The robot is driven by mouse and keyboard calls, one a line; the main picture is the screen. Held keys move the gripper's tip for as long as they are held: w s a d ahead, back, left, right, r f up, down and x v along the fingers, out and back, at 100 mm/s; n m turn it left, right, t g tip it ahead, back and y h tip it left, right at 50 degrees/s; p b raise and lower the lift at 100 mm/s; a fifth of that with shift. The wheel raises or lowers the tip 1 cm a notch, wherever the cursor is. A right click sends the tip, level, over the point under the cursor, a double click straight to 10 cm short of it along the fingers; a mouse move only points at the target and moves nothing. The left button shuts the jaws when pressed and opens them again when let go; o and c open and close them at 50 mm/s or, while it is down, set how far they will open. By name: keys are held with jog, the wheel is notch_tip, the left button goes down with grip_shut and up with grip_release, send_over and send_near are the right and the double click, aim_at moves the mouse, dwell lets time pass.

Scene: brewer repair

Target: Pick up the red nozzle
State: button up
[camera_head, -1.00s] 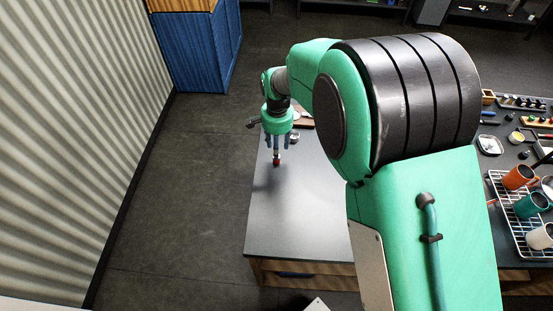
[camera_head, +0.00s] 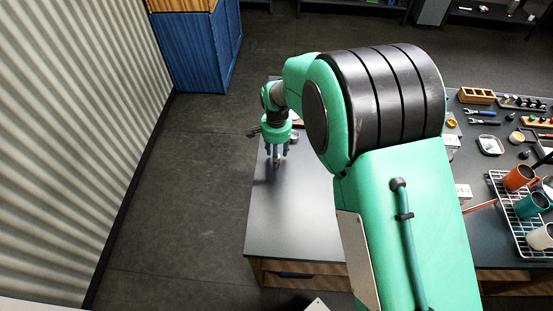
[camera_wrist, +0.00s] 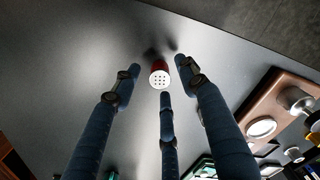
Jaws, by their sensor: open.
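The red nozzle (camera_wrist: 160,67) shows in the wrist view with its round, pale, perforated face toward the camera. My gripper (camera_wrist: 158,80) has its dark blue fingers spread around the nozzle, with visible gaps at the sides. In the head view, my gripper (camera_head: 277,156) points down over the left part of the grey table (camera_head: 290,215). A small reddish bit of the nozzle (camera_head: 278,161) shows between its fingertips there. The fingers partly hide it. I cannot tell the exact height of the fingertips above the table.
A wooden board (camera_wrist: 262,105) with metal parts lies right of my gripper in the wrist view. In the head view, a wire rack (camera_head: 510,215) with mugs, a wooden block (camera_head: 477,96) and tools fill the table's right side. The table's front left is clear.

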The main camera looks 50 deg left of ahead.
jog(key=shift+c, duration=0.5)
grip_shut()
jog(key=shift+r, duration=0.1)
jog(key=shift+r, duration=0.75)
notch_tip(320, 180, up, 2)
jog(key=shift+r, duration=0.1)
jog(key=s+d, duration=0.4)
jog(key=d, duration=0.3)
jog(key=s+d+r, duration=0.1)
jog(key=s+d, duration=0.2)
jog(key=d, duration=0.4)
jog(key=shift+s, duration=0.35)
